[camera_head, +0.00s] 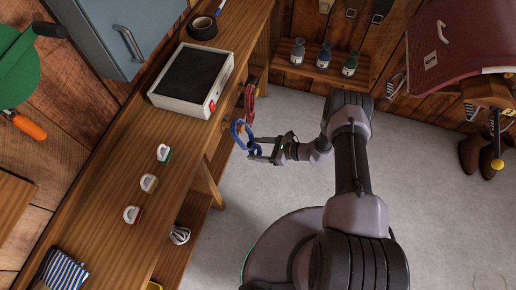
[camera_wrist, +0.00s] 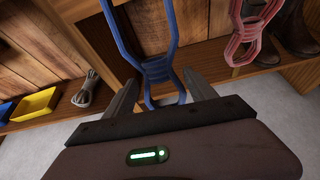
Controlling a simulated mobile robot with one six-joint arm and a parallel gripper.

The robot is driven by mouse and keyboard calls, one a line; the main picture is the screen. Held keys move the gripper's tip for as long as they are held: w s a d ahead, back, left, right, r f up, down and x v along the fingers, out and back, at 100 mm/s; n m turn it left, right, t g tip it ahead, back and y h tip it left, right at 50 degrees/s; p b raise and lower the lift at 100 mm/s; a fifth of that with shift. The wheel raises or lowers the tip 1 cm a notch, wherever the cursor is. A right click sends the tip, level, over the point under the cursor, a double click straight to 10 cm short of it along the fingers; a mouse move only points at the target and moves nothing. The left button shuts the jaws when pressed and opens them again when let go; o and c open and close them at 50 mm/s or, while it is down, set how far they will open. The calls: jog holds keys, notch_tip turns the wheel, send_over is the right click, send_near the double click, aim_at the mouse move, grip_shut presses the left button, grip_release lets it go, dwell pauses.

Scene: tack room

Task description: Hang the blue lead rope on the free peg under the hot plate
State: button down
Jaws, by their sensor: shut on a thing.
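The blue lead rope (camera_head: 236,133) is a looped coil held by my gripper (camera_head: 253,149) off the front edge of the bench. In the wrist view the rope (camera_wrist: 155,68) passes between the two fingers of my gripper (camera_wrist: 161,77), and its long loop runs up past the top edge. The hot plate (camera_head: 192,78), white with a dark top and a red switch, sits on the bench, up and left of the rope. A red rope (camera_head: 250,98) hangs at the bench front near it and shows pinkish in the wrist view (camera_wrist: 250,38). I cannot make out the free peg.
A shelf with bottles (camera_head: 324,57) is on the back wall.

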jog(key=shift+s+f, duration=0.1)
jog(key=shift+c, duration=1.1)
grip_release()
jog(key=p+v, duration=0.5)
jog(key=v, duration=1.2)
jog(key=w+r+n+g+h, duration=0.1)
jog(key=w+r+n+g, duration=0.15)
jog(key=r, duration=0.75)
jog(key=w+r+n+g+h, duration=0.15)
jog(key=r+n, duration=0.25)
jog(key=r, duration=0.6)
jog(key=s+a+r+n+h, duration=0.1)
jog(key=a+r+n, duration=0.1)
jog(key=r, duration=0.5)
jog(key=s+a+r+n+h, duration=0.2)
jog(key=r, duration=0.5)
jog(key=s+a+r+n+t+h, duration=0.3)
jog(key=s+r+n+t+h, duration=0.2)
jog(key=s+r, duration=1)
jog(key=s+n, duration=0.2)
jog(key=shift+s+r+n, duration=0.25)
jog(key=shift+s+n, duration=0.1)
jog(key=shift+s, duration=0.05)
